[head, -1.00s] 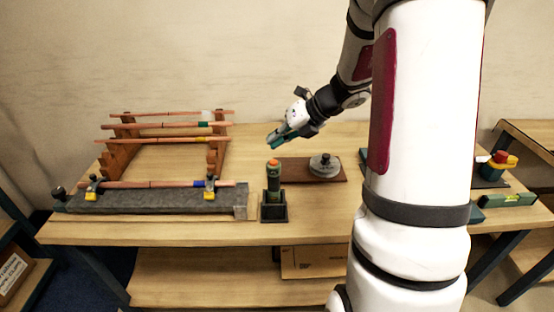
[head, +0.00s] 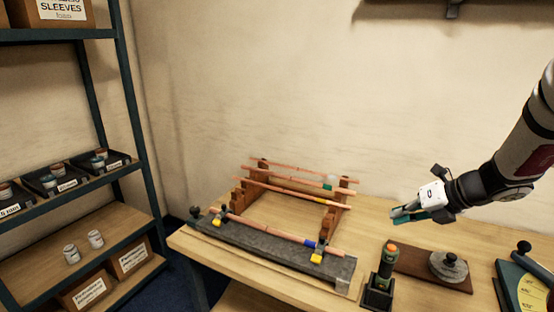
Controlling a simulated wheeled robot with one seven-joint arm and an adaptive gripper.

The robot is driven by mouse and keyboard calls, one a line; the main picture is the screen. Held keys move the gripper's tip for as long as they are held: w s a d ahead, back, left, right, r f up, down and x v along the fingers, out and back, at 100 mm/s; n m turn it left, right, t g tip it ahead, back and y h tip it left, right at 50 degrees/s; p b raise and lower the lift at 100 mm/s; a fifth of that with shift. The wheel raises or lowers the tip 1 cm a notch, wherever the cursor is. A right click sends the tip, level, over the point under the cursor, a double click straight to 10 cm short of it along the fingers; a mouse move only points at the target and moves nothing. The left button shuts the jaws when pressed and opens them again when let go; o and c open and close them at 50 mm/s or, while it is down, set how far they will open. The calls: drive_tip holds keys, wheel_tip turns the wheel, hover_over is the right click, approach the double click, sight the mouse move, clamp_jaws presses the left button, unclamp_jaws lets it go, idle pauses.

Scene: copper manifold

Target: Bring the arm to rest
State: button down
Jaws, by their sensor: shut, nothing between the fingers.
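My gripper (head: 398,215) is at the right in the head view, raised above the workbench (head: 377,218). Its teal fingers point left and are together with nothing between them. My arm comes in from the right edge. The gripper hangs above and behind a green torch-like tool with an orange top (head: 388,262), which stands upright in a dark square holder (head: 377,296). The gripper is apart from the tool.
A wooden rack (head: 329,225) bears several copper pipes. In front, a grey stone rail (head: 265,251) holds a copper pipe in yellow clamps (head: 318,255). A brown board (head: 412,262) bears a round grey weight (head: 449,266). Shelving (head: 127,100) stands at the left.

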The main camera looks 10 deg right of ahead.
drive_tip(key=s+a+r+n+g+b, duration=0.1)
drive_tip(key=s+a+r+n, duration=0.3)
drive_tip(key=a+n, duration=0.35)
drive_tip(key=s+a+r+n+g, duration=0.2)
drive_tip(key=s+a+r+n, duration=0.15)
drive_tip(key=a+n, duration=0.35)
drive_tip(key=s+a+r+n+h+b, duration=0.1)
drive_tip(key=s+n+h, duration=0.1)
drive_tip(key=s+n, duration=0.5)
drive_tip(key=s+a+r+n+t+h, duration=0.1)
drive_tip(key=s+n, duration=0.7)
drive_tip(key=n, duration=0.8)
drive_tip(key=shift+a+h+b, duration=0.35)
drive_tip(key=shift+a+h, duration=0.4)
drive_tip(key=shift+h, duration=0.25)
drive_tip(key=shift+r, duration=0.1)
